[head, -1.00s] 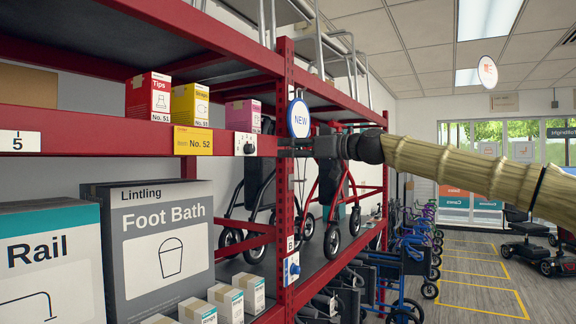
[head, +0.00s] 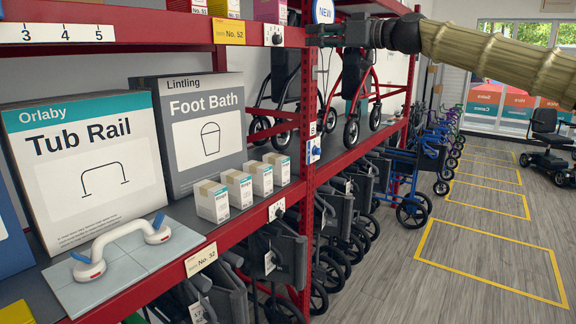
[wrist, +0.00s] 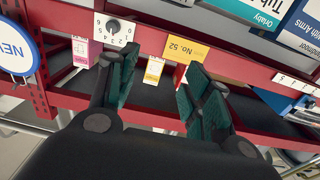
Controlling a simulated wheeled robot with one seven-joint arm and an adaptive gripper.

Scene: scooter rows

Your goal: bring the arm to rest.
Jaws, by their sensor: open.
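My gripper (head: 314,36) is at the upper shelf rail, at the end of my outstretched arm, which comes in from the right. In the wrist view my gripper (wrist: 155,85) has its two dark green finger pads spread well apart, with nothing between them. A white plate with a dark knob (head: 275,36) sits on the rail just left of the fingertips in the head view. It also shows in the wrist view (wrist: 115,28), beyond one finger. I cannot tell for sure that the fingers are clear of it.
A red rack upright (head: 308,110) stands close by my gripper. The lower shelf holds a tub rail box (head: 85,160), a foot bath box (head: 203,135), small cartons and a white suction handle (head: 118,245). Folded walkers stand underneath. The floor (head: 480,222) at right is largely clear.

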